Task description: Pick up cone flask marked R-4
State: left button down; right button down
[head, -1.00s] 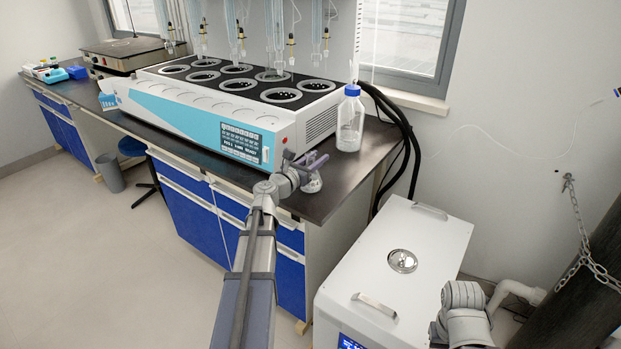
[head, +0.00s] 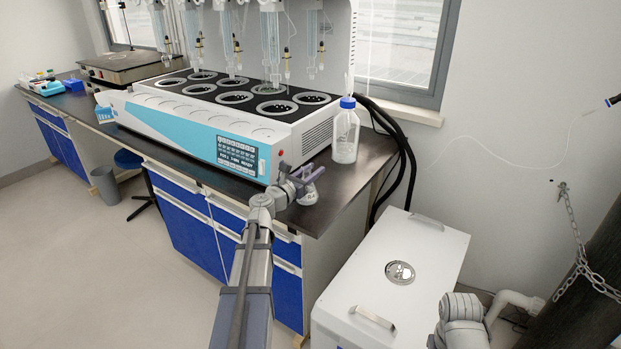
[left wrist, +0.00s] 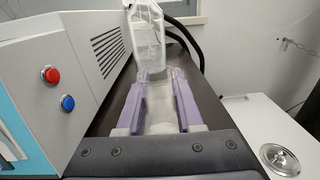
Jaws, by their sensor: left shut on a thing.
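A small clear glass flask (head: 308,197) stands at the front right corner of the dark bench top, in front of the distiller. In the left wrist view the clear flask (left wrist: 160,112) lies between the two purple fingers. I cannot read any R-4 mark on it. My left gripper (head: 312,175) is at the flask and shut on it; whether the flask is clear of the bench is hard to tell. The fingers also show in the left wrist view (left wrist: 160,78). My right gripper is not in view.
The white and blue distiller (head: 220,125) fills the bench to the left. A blue-capped clear bottle (head: 345,138) stands just behind the flask. Black hoses (head: 408,145) run behind the bench. A white box unit (head: 425,255) stands on the floor at right.

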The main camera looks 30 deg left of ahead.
pick_arm(q)
jog(key=shift+r, duration=0.15)
notch_tip(320, 180, up, 10)
jog(key=p, duration=1)
